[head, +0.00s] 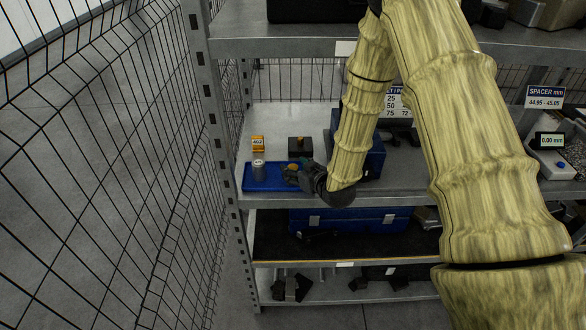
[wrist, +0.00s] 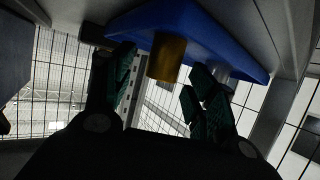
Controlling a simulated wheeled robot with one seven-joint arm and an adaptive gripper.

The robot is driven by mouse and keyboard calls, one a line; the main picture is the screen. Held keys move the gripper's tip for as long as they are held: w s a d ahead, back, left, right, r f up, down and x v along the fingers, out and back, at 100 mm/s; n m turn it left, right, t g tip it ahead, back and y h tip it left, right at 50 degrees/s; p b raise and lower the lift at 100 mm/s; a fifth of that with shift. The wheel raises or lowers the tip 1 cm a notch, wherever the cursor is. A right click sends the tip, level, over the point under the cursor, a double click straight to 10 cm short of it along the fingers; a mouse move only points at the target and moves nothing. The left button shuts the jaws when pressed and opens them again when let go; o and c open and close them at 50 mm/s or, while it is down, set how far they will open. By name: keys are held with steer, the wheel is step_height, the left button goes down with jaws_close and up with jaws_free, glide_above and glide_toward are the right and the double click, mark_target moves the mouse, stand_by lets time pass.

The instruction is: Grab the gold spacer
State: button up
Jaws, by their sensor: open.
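The gold spacer (wrist: 168,58) is a short gold cylinder on the blue tray (wrist: 222,38), which appears inverted in the wrist view. My gripper (wrist: 160,78) is open, with one dark green-padded finger on each side of the spacer. Gaps show between the fingers and the spacer, so it is not clamped. In the head view the spacer (head: 291,171) is partly hidden by my gripper (head: 297,174) at the right part of the tray (head: 262,187). A silver spacer (head: 258,170) stands on the tray's left part, and it also shows behind the right finger in the wrist view (wrist: 219,72).
A yellow 402 marker (head: 257,143) and a black block (head: 300,148) stand behind the tray. The shelf's metal post (head: 214,110) and mesh fence (head: 150,150) are at left. A shelf (head: 275,46) overhangs above. A digital gauge (head: 550,141) sits far right.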

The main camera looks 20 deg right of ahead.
steer(key=shift+p+x, duration=0.3)
steer(key=shift+x, duration=0.8)
steer(key=c, duration=1.2)
steer(key=shift+c, duration=0.3)
steer(key=shift+r, duration=0.2)
